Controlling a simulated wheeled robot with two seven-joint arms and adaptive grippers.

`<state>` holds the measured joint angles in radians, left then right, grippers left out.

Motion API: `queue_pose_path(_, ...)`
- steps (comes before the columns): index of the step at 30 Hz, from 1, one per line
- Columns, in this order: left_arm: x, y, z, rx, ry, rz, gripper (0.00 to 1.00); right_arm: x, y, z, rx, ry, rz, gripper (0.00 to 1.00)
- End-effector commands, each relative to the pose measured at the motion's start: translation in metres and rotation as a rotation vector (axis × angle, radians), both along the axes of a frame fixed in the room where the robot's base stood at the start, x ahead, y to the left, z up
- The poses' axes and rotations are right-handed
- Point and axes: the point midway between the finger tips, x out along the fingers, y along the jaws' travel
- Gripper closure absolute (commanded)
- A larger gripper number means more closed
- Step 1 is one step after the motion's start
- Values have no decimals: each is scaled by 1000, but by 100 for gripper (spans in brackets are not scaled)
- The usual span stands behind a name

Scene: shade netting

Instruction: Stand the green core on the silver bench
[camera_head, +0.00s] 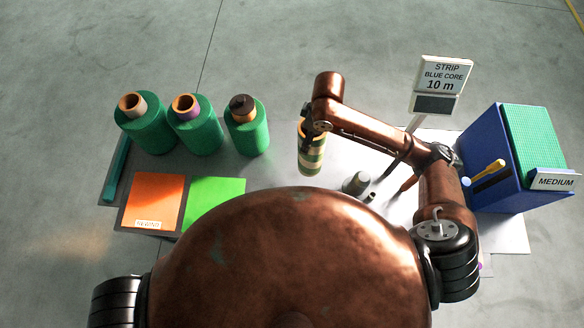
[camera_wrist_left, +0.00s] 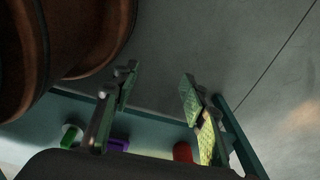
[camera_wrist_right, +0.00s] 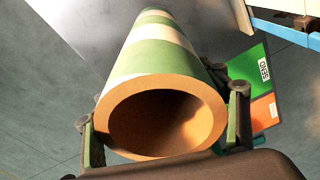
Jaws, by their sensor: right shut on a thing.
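The green core (camera_head: 312,158), a hollow tube with green and cream bands, is in my right gripper (camera_head: 316,126). In the head view it looks roughly upright, beside the rolls. The right wrist view shows the core (camera_wrist_right: 155,62) between the two fingers of that gripper (camera_wrist_right: 165,125), its open tan end facing the camera. A pale silver-grey surface, seemingly the silver bench (camera_head: 285,177), spreads below and right of it. I cannot tell whether the core touches it. My left gripper (camera_wrist_left: 158,108) is open and empty in the left wrist view; my body hides it in the head view.
Three green netting rolls (camera_head: 147,125) stand at the left. An orange mat (camera_head: 155,195) and a green mat (camera_head: 213,197) lie in front. A grey cylinder (camera_head: 355,183) stands right of the core. A sign (camera_head: 440,75) and blue box (camera_head: 490,185) are at the right.

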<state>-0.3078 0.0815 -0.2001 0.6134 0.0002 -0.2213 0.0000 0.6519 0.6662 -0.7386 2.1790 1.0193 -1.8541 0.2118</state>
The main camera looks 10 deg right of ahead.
Motion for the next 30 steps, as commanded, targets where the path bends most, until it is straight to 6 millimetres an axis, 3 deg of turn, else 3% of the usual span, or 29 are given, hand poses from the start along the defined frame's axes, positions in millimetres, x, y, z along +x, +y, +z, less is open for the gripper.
queue_pose_path(3,11,-1,17,-1,-15,-2,60,-11,17,1,15,-4,170,91)
queue_pose_path(11,20,-1,26,-2,-27,-5,60,-13,29,-6,25,-16,325,91)
queue_pose_path(23,12,-2,38,-2,-16,-2,60,68,22,-41,25,-15,325,91)
queue_pose_path(30,12,-2,43,-3,-16,-3,60,102,19,-81,24,-15,327,91)
